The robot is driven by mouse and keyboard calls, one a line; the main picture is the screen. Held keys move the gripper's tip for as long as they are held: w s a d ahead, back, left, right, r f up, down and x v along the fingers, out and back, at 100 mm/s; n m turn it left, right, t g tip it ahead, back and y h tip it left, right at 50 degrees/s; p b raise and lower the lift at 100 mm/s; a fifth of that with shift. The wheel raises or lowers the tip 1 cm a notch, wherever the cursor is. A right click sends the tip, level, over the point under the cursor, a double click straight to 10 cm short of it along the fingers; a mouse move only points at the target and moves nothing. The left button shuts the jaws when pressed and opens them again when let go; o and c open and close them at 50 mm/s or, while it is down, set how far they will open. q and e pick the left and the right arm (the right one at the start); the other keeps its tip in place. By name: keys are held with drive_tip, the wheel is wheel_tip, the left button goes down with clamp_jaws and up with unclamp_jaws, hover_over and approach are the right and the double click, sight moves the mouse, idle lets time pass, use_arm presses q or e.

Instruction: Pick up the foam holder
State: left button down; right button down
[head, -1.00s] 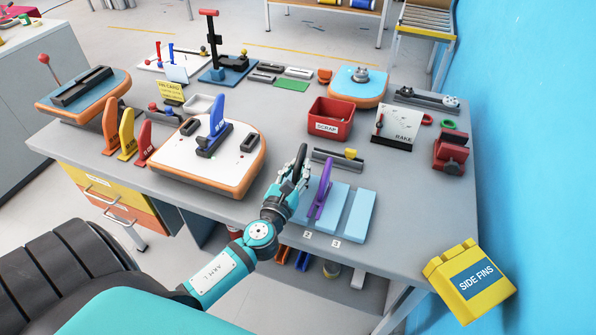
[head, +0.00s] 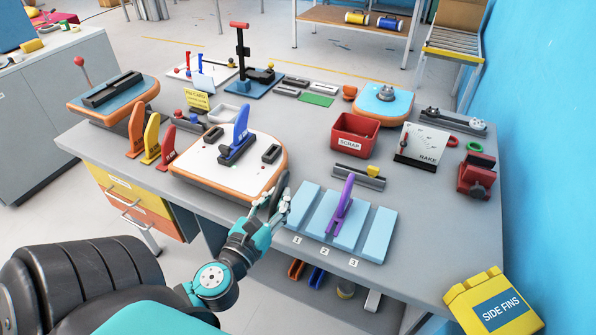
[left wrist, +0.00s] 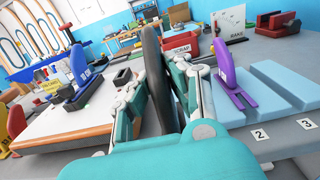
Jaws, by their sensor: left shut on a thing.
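A light blue foam holder (head: 379,236) with several raised strips and labels 1, 2 and 3 lies near the table's front edge. A purple fin (head: 342,205) stands upright in it. My left gripper (head: 272,207) is just left of the holder and apart from it, shut on a dark, thin, rounded piece (left wrist: 153,75) held upright between the fingers. The holder (left wrist: 290,82) shows at the right in the left wrist view, with the purple fin (left wrist: 228,72) at its near side. The right gripper is not in view.
A white board with an orange rim (head: 205,170) carrying a blue fin (head: 240,130) is left of my gripper. A yellow side fins box (head: 492,302) is at front right.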

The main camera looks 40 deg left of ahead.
use_arm(q)
drive_tip(key=shift+s+a+r+b, duration=0.1)
drive_tip(key=shift+s+b, duration=0.1)
drive_tip(key=shift+s, duration=0.5)
drive_tip(key=shift+s+a+r+b, duration=0.1)
drive_tip(key=shift+s+b, duration=0.05)
drive_tip(key=shift+s, duration=0.5)
